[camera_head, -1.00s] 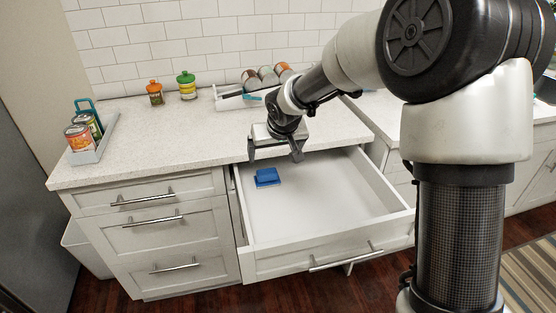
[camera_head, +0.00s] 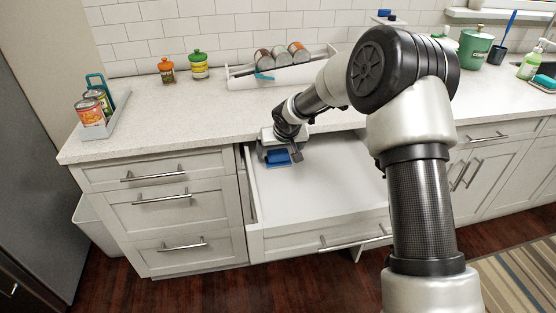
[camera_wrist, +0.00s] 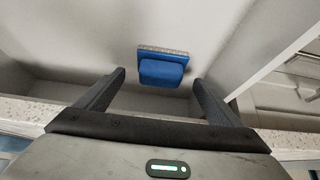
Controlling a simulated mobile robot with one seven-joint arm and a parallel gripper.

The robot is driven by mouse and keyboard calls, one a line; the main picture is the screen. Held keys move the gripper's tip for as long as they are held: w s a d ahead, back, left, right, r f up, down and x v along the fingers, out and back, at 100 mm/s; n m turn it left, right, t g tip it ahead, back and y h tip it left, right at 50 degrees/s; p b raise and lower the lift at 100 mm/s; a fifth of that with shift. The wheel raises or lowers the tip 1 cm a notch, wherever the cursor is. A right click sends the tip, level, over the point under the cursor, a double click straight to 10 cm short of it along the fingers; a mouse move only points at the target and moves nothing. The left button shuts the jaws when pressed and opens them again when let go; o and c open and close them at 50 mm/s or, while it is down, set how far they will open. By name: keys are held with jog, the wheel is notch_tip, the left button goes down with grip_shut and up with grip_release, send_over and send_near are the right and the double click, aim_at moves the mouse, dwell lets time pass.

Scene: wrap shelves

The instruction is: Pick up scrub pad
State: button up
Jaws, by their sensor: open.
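The blue scrub pad (camera_head: 278,157) lies in the back left part of the open white drawer (camera_head: 325,200). In the wrist view the scrub pad (camera_wrist: 162,68) shows a blue top and a greyish layer along one edge. My gripper (camera_head: 280,160) is at the back left of the drawer, close to the pad. In the wrist view my gripper (camera_wrist: 160,85) is open, with its two fingers apart and the pad between and just beyond their tips. I cannot tell whether a finger touches it.
The worktop edge (camera_wrist: 30,112) runs close to my gripper. A tray with cans (camera_head: 104,118) stands at the left, and another white tray (camera_head: 300,73) with cans stands at the back. Orange (camera_head: 166,72) and green (camera_head: 200,66) jars stand near the wall. The rest of the drawer is empty.

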aim_at(278, 153)
jog(key=x, duration=0.3)
jog(key=shift+f, duration=0.3)
jog(key=c, duration=1.2)
jog(key=shift+o, duration=0.2)
jog(key=shift+r, duration=0.15)
jog(key=shift+r, duration=0.6)
jog(key=s, duration=0.2)
jog(key=s+d, duration=0.1)
jog(key=s, duration=0.2)
jog(key=s+d, duration=0.1)
jog(key=s, duration=0.1)
jog(key=shift+s+f+b, duration=0.15)
jog(key=shift+s+b, duration=0.15)
jog(key=shift+b, duration=0.05)
notch_tip(278, 153, up, 14)
jog(key=p, duration=0.4)
jog(key=shift+d+f, duration=0.1)
